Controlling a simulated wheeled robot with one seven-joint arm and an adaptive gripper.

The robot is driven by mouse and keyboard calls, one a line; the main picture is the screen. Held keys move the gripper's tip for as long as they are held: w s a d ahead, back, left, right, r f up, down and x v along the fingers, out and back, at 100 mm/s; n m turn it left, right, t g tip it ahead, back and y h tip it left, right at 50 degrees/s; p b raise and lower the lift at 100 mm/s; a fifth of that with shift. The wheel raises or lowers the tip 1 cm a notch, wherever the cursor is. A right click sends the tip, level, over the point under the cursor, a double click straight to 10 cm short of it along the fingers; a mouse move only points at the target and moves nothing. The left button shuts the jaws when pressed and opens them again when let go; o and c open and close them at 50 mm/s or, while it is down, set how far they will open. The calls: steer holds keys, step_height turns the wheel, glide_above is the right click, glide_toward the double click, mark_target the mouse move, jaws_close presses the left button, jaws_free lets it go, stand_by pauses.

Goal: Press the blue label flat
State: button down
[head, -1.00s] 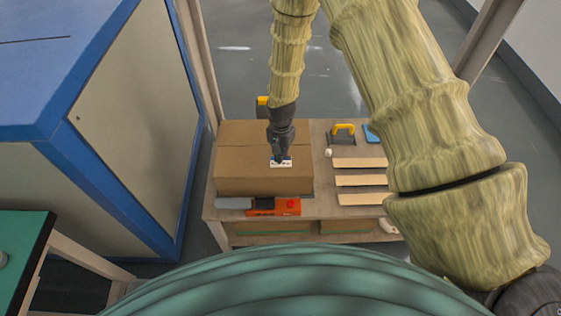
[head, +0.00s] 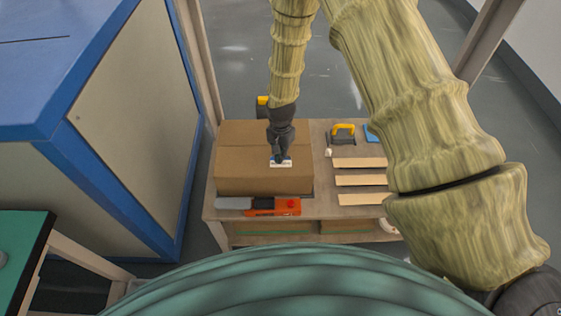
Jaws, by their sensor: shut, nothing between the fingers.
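A brown cardboard box (head: 240,168) stands on the table. A small, mostly white label (head: 287,164) with dark or bluish marks lies on the box top, right of its middle. My gripper (head: 281,158) points down at the label, its shut fingertips at or just above it. I cannot tell whether they touch. The fingers hide part of the label, so I cannot tell its full colour or whether its edges lie flat.
An orange and grey tool (head: 265,206) lies in front of the box. Several pale wooden strips (head: 360,180) lie on the table (head: 322,210) to the right. A yellow-handled item (head: 343,132) and a blue item (head: 371,133) are behind them. A large blue-framed cabinet (head: 135,110) stands left.

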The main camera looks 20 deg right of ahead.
steer(key=shift+f+b, duration=0.4)
steer(key=shift+f, duration=0.5)
stand_by(0.4)
step_height(320, 180, up, 8)
steer(key=p, duration=0.5)
stand_by(0.5)
stand_by(0.5)
steer(key=n+b, duration=0.2)
steer(key=n, duration=0.4)
steer(key=n+t+y+b, duration=0.1)
steer(key=n+b, duration=0.2)
steer(key=n, duration=0.3)
steer(key=n+b, duration=0.2)
steer(key=n, duration=0.4)
steer(key=shift+d+r+t+y+b, duration=0.1)
steer(key=shift+r+t+y+b, duration=0.2)
steer(key=shift+b, duration=0.1)
steer(key=shift+f, duration=0.1)
